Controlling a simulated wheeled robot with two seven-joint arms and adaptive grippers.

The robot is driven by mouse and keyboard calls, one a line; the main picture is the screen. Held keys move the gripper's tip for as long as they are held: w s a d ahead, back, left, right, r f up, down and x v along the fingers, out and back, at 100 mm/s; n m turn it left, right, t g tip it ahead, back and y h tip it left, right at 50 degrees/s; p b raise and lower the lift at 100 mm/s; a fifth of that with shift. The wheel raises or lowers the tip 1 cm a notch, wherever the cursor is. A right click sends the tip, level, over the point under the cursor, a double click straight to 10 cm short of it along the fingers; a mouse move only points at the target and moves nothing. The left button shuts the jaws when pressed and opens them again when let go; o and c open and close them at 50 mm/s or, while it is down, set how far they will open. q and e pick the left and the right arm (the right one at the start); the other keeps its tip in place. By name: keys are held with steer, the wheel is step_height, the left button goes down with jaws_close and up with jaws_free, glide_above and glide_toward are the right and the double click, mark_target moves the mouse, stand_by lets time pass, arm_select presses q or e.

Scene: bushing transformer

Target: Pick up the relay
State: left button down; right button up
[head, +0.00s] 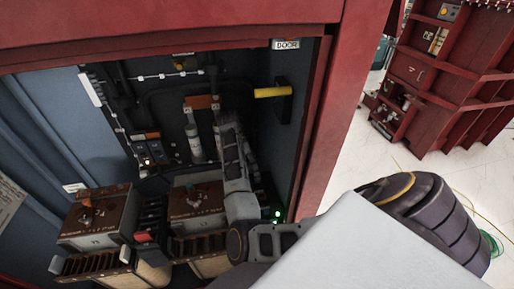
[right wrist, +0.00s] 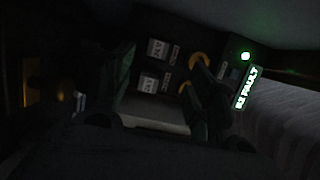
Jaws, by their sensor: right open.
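My right gripper (right wrist: 165,100) is open in the right wrist view, with one dark finger left and one right of a pale block. This dim block (right wrist: 158,117) may be the relay, but I cannot tell for sure. Dark modules with white labels (right wrist: 157,50) sit just above it. Whether the fingers touch the block is not clear. In the head view my right arm (head: 235,170) reaches into the cabinet, and I cannot make out its fingertips or a clear relay there. My left gripper is not in view.
A lit green lamp (right wrist: 245,56) and a "K2 FAULT" label (right wrist: 246,88) are right of the gripper. Two brown-topped boxes (head: 98,212) stand low in the cabinet.

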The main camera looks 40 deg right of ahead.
glide_above(257, 174)
steer(key=a, duration=0.2)
steer(key=shift+w+f, duration=0.15)
steer(key=shift+f, duration=1.1)
steer(key=shift+w+f, duration=0.1)
steer(key=shift+f, duration=1.1)
steer(key=shift+d+f, duration=0.1)
steer(key=shift+p+x, duration=0.4)
steer(key=shift+x, duration=2.1)
steer(key=shift+w+d, duration=0.1)
steer(key=shift+w, duration=0.05)
steer(key=c, duration=1.1)
steer(key=shift+r, duration=5.05)
